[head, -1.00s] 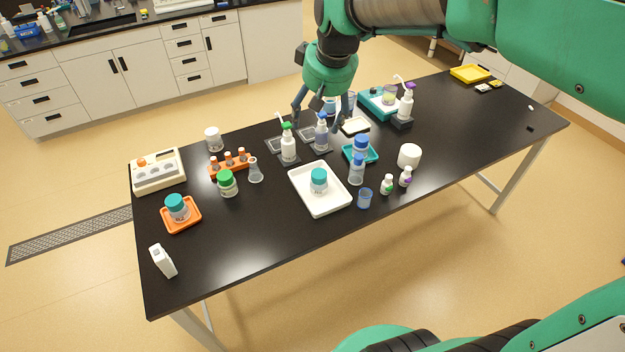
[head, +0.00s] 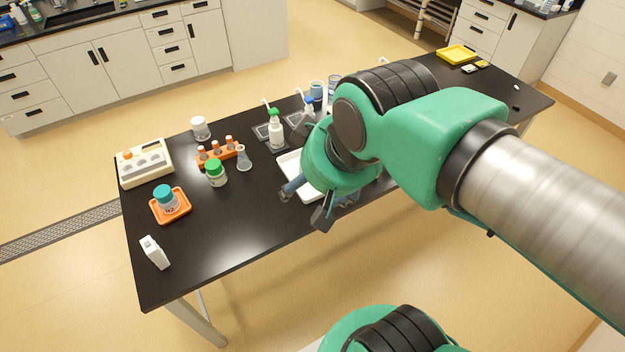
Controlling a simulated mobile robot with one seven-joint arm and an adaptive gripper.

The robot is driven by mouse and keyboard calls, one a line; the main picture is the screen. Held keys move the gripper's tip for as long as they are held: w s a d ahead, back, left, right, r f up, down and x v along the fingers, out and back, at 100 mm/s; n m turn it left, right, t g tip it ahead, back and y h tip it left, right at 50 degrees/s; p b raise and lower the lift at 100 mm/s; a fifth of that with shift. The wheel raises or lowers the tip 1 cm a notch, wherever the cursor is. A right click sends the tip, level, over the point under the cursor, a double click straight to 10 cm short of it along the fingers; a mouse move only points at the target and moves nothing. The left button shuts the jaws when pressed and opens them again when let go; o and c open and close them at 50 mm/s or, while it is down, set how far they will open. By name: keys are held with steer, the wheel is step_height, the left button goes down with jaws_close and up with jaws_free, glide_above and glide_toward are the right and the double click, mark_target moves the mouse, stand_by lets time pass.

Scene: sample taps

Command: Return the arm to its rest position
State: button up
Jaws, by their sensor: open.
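My gripper (head: 304,203) hangs in front of the white tray, near the table's front edge, in the head view. Its dark fingers are apart, and I see nothing between them. My green and grey arm reaches in from the right and covers the middle and right of the black table (head: 215,245). The white tray (head: 289,163) shows only at its left part; the rest is hidden behind my wrist.
A green-capped pump bottle (head: 276,131), a flask (head: 244,158), an orange rack (head: 218,156) and a green-lidded jar (head: 215,174) stand left of my arm. Farther left are an orange tray (head: 184,207), a beige device (head: 145,163) and a white box (head: 154,252).

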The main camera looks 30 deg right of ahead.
steer(key=shift+s+f, duration=0.1)
steer(key=shift+f, duration=0.05)
step_height(320, 180, down, 3)
steer(key=b, duration=0.3)
steer(key=shift+f+b, duration=0.2)
steer(key=shift+b, duration=0.1)
